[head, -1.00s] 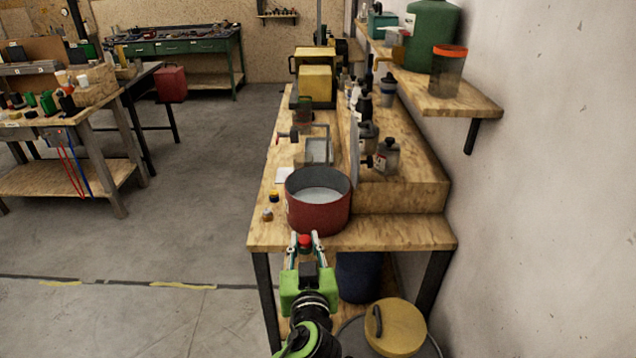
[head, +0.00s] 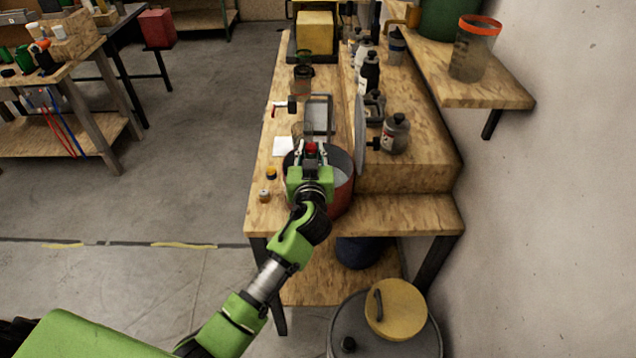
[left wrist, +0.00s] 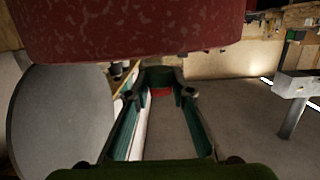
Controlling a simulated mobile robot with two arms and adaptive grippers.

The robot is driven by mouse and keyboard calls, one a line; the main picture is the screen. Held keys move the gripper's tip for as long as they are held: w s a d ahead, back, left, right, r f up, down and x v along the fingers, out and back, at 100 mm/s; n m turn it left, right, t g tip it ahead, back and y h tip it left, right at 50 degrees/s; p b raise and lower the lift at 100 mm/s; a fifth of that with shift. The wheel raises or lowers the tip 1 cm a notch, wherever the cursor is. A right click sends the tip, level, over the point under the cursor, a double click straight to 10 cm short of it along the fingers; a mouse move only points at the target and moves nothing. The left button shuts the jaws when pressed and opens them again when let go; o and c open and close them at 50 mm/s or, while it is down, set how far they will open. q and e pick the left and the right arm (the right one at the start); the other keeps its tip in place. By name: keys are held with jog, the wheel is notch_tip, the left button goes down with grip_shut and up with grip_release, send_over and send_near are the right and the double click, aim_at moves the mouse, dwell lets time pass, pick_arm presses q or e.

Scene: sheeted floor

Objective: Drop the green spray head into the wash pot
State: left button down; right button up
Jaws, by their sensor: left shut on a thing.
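The red wash pot (head: 340,196) stands on the wooden bench, its pale inside partly hidden by my left gripper. My left gripper (head: 311,150) is over the pot, its tips toward the pot's far side. It is shut on a small piece, taken as the spray head, which shows red at the tips (head: 311,147). In the left wrist view the spray head (left wrist: 160,76) shows dark green with a red part between the fingertips. The pot's red wall (left wrist: 130,30) fills the top of that view. My right gripper is not in view.
Dark bottles and a grey bottle (head: 396,134) stand on the raised step at right. Small caps (head: 271,173) lie left of the pot. A lidded bin (head: 395,308) stands below.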

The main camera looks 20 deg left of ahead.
pick_arm(q)
notch_tip(320, 180, down, 4)
jog(key=shift+w+r+b, duration=0.1)
jog(key=shift+w+b, duration=0.05)
jog(key=shift+b, duration=0.65)
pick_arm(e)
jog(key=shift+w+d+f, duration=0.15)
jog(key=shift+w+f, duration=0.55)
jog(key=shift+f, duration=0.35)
pick_arm(q)
jog(key=c, duration=1.7)
grip_release()
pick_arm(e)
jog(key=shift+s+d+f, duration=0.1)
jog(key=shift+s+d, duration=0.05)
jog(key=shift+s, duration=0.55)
pick_arm(q)
jog(key=v, duration=1.2)
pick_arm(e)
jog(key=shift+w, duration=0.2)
